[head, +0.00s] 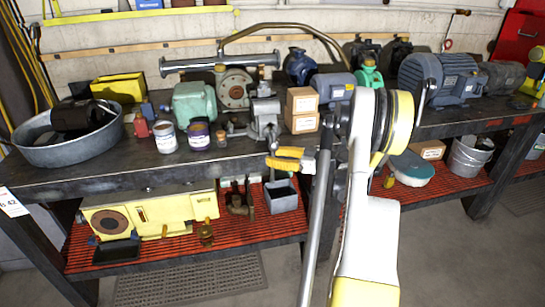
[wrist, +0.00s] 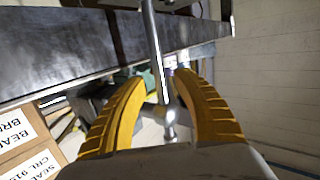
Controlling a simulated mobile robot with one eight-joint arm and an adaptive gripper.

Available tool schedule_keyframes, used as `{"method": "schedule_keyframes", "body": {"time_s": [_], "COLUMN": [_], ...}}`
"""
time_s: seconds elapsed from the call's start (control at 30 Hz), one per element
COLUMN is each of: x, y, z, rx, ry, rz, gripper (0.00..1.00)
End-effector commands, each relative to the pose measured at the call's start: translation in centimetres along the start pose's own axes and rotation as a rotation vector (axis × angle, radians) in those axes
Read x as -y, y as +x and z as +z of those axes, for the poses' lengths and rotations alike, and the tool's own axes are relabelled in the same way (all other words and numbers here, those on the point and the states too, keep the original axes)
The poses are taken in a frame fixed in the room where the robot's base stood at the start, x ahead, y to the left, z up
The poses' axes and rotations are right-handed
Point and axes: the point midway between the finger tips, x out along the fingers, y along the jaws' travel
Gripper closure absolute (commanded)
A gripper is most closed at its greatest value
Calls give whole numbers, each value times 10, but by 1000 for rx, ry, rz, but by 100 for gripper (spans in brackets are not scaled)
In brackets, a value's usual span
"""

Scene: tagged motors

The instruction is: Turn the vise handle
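The grey vise (head: 265,118) stands at the front edge of the workbench, left of two cardboard boxes. My gripper (head: 272,157) is just below and in front of it, its yellow fingers pointing left. In the wrist view a shiny metal bar with a rounded end, the vise handle (wrist: 153,45), runs down between the fingers of my gripper (wrist: 162,75). The fingers are spread, with a gap visible on each side of the bar. I cannot tell the depth between bar and fingertips. My arm hides part of the bench in the head view.
Cardboard boxes (head: 302,108) stand close right of the vise, with paint cans (head: 198,136) to its left. The bench top (head: 100,172) is crowded with motors. Below, the red shelf (head: 250,228) holds a yellow machine (head: 150,212) and a grey bin (head: 281,196).

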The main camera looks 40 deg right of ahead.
Motion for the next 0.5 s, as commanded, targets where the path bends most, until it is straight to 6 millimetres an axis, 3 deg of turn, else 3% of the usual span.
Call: {"method": "schedule_keyframes", "body": {"time_s": [0.33,0.5], "x": [0,-1], "y": [-4,-30], "z": [0,0], "rx": [-1,-1], "ry": [1,1], "rz": [0,3], "gripper": [65,65]}}
